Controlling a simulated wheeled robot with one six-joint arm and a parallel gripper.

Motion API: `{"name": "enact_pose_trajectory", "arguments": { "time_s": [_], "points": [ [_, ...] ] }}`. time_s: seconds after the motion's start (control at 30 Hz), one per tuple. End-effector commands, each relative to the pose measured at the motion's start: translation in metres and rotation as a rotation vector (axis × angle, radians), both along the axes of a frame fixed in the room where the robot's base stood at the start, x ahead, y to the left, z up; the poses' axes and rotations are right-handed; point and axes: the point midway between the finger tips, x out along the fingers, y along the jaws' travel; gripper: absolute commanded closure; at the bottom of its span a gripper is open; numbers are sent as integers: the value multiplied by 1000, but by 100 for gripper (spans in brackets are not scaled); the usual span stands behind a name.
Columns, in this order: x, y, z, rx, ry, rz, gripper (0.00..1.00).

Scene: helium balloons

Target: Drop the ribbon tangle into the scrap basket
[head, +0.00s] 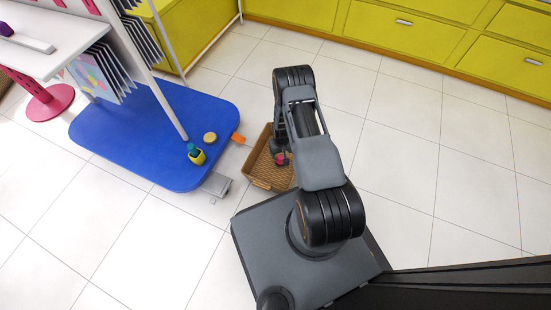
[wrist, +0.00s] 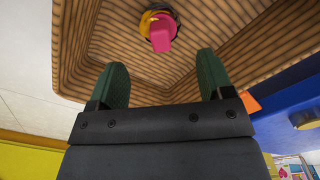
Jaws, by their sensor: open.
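The scrap basket (head: 262,178) is a brown woven box on the floor, below my arm. It fills much of the wrist view, with its ribbed wall (wrist: 90,45) at the left. A small pink and yellow bundle, which looks like the ribbon tangle (wrist: 160,32), shows inside the basket's outline. It also shows as a pink spot in the head view (head: 281,158). My gripper (wrist: 163,76) is open over the basket, its green fingertips apart with nothing between them. The tangle is beyond the fingertips, apart from them. My arm hides part of the basket in the head view.
Yellow drawers (head: 410,32) line the back. Floor at right is clear.

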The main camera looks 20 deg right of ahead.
Motion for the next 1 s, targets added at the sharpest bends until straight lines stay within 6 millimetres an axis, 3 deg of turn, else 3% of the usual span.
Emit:
{"name": "enact_pose_trajectory", "arguments": {
  "time_s": [0.17,0.7,1.0],
  "points": [
    [0,0,15,0,0,0,26],
    [0,0,116,0,-2,0,26],
    [0,0,137,0,0,0,26]
  ]
}}
